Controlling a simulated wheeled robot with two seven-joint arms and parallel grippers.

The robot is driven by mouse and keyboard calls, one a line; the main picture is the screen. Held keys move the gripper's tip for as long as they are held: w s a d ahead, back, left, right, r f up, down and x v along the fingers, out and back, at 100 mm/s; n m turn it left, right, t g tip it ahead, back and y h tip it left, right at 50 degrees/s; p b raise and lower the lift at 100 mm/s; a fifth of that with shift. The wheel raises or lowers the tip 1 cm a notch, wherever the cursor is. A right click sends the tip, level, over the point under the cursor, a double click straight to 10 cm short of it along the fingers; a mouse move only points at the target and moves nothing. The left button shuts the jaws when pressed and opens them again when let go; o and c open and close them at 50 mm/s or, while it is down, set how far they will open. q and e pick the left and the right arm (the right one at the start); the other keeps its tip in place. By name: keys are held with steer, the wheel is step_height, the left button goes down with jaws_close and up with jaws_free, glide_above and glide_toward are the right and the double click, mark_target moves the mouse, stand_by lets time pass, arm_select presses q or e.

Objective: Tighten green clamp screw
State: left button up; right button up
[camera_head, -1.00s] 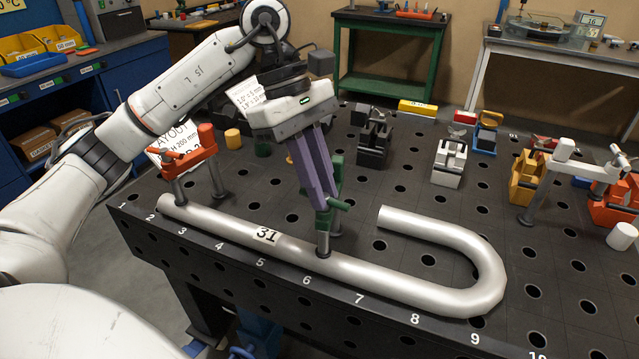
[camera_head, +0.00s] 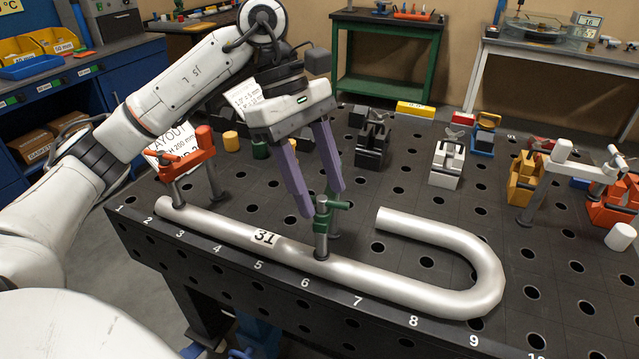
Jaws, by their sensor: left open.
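The green clamp (camera_head: 328,204) stands on the dark perforated table. Its grey foot rests on the straight part of the silver bent pipe (camera_head: 398,286), near the mark 6. Its green screw handle shows at the top front. My left gripper (camera_head: 323,202) has two purple fingers pointing down, spread apart around the upper part of the clamp. It is open and holds nothing. The fingers partly hide the clamp's rear post. My right gripper is not in view.
A red clamp (camera_head: 189,156) stands over the pipe's left end. A white clamp (camera_head: 565,167) stands at the right. Black (camera_head: 372,143), white (camera_head: 448,160) and yellow (camera_head: 526,177) blocks sit behind the pipe. The table inside the pipe's bend is clear.

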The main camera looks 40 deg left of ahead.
arm_select(q)
steer(key=p+v, duration=0.1)
steer(key=v, duration=0.9)
